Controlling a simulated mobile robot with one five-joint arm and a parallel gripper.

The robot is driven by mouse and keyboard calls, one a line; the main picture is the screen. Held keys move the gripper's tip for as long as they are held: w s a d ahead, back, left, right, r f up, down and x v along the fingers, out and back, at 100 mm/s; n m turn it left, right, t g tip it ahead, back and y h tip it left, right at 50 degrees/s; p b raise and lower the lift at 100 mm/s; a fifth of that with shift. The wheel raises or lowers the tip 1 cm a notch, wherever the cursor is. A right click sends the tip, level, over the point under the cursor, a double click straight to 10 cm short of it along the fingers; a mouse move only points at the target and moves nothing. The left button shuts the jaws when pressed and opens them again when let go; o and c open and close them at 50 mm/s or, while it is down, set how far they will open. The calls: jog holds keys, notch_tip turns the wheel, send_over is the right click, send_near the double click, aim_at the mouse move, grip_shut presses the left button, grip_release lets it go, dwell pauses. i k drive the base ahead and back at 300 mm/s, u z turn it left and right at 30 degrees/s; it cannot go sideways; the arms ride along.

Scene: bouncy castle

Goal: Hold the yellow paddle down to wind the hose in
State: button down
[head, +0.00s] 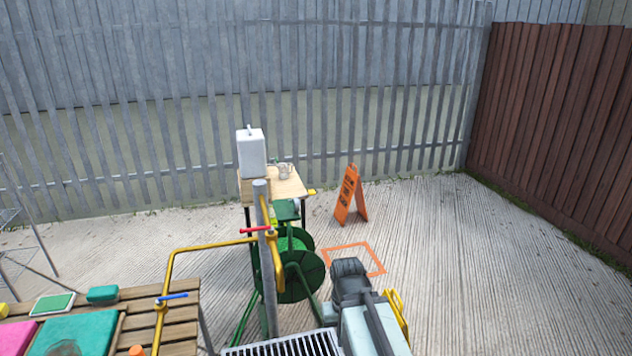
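A green hose reel (303,275) stands on a green frame near the middle, partly hidden by a grey post (266,290) and yellow pipe. A green box (287,210) sits above the reel. A small yellow piece (274,222) shows beside the box, and another small yellow piece (312,191) shows at the right edge of the wooden table behind. I cannot tell which is the paddle. My gripper (349,268) is the dark end of my arm, right of the reel and apart from both yellow pieces in the picture. Its fingers cannot be made out.
A white container (251,152) and a jug stand on the wooden table (290,185). An orange sign (350,196) stands behind an orange floor square (374,257). A yellow pipe (205,248) and slatted bench (180,318) are left. Concrete at right is clear.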

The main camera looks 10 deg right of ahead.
aim_at(311, 192)
jog(key=k, duration=1.65)
jog(key=z, duration=1.05)
jog(key=i, duration=8.35)
jog(key=u, duration=0.2)
